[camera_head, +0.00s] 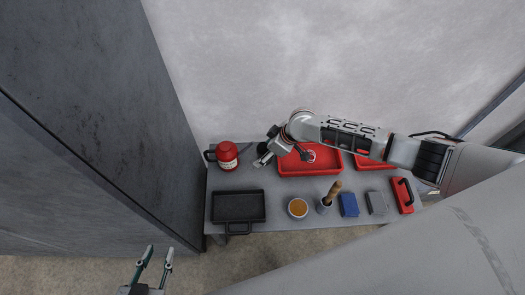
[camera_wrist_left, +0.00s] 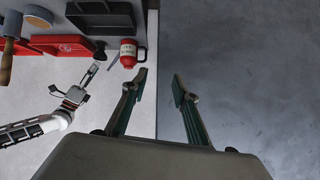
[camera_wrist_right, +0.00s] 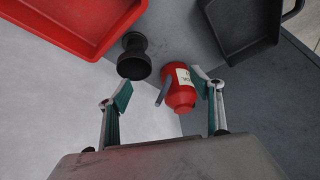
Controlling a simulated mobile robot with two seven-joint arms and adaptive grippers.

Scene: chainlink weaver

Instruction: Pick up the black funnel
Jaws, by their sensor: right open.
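The black funnel (camera_wrist_right: 134,57) stands on the table in the right wrist view, beyond my right gripper's fingertips and between a red tray and a red canister. It also shows as a small dark shape in the left wrist view (camera_wrist_left: 99,51). In the head view the right gripper (camera_head: 262,160) is over the back of the table. My left gripper (camera_wrist_left: 159,80) is open and empty, off the table's front left (camera_head: 158,252).
The red canister (camera_head: 227,155) with a spout stands close by the right gripper. A red tray (camera_head: 310,172) and a black tray (camera_head: 238,207) lie on the grey table (camera_head: 270,226). A wall rises behind.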

